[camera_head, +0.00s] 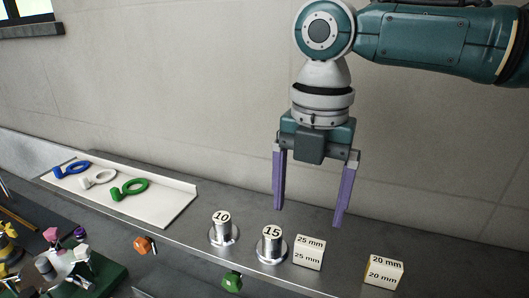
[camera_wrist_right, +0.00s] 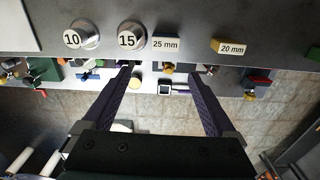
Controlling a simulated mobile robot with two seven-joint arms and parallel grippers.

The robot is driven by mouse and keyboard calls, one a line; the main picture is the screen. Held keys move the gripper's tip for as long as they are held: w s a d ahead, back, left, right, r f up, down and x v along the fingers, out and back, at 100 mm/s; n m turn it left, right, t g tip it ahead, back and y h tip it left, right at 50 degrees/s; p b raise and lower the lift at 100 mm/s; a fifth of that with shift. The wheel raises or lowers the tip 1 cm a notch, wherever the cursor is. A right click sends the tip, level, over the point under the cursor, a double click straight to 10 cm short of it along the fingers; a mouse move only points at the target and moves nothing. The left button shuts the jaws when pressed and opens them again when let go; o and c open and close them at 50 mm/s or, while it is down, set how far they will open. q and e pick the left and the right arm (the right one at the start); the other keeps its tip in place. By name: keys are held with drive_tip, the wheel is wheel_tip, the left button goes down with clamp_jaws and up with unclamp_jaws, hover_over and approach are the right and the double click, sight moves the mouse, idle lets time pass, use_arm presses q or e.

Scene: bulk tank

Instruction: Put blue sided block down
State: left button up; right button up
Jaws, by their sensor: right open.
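My right gripper (camera_head: 309,214) is open and empty, with purple fingers pointing down above the grey ledge; it also shows in the right wrist view (camera_wrist_right: 160,75). A cream block marked 25 mm (camera_head: 309,253) stands on the ledge below the gripper and shows in the wrist view (camera_wrist_right: 165,45). A cream block marked 20 mm (camera_head: 384,272) stands to its right, also in the wrist view (camera_wrist_right: 230,47), with a yellowish side. My left gripper is not in view.
Metal cylinders marked 10 (camera_head: 222,228) and 15 (camera_head: 271,245) stand left of the blocks on round bases. A white tray (camera_head: 165,215) holds blue, white and green ring-shaped pieces. Coloured fittings line the front edge. The wall rises behind; the ledge between the two blocks is clear.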

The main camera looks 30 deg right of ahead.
drive_tip(key=s+a+f+m+t+y, duration=0.1)
drive_tip(key=s+a+f+m, duration=0.3)
drive_tip(key=a, duration=0.3)
drive_tip(key=s+a+f+m+y, duration=0.2)
drive_tip(key=s+a+m, duration=0.2)
drive_tip(key=s+a, duration=0.2)
drive_tip(key=s+d+r+m+t+h, duration=0.1)
drive_tip(key=s+d+m+t+h, duration=0.1)
drive_tip(key=s+d+m, duration=0.7)
drive_tip(key=m+h, duration=0.1)
drive_tip(key=m, duration=0.5)
drive_tip(key=shift+s+d+r+m+t, duration=0.15)
drive_tip(key=shift+s+r+m+t, duration=0.15)
drive_tip(key=shift+s+m, duration=0.1)
drive_tip(key=shift+s, duration=0.1)
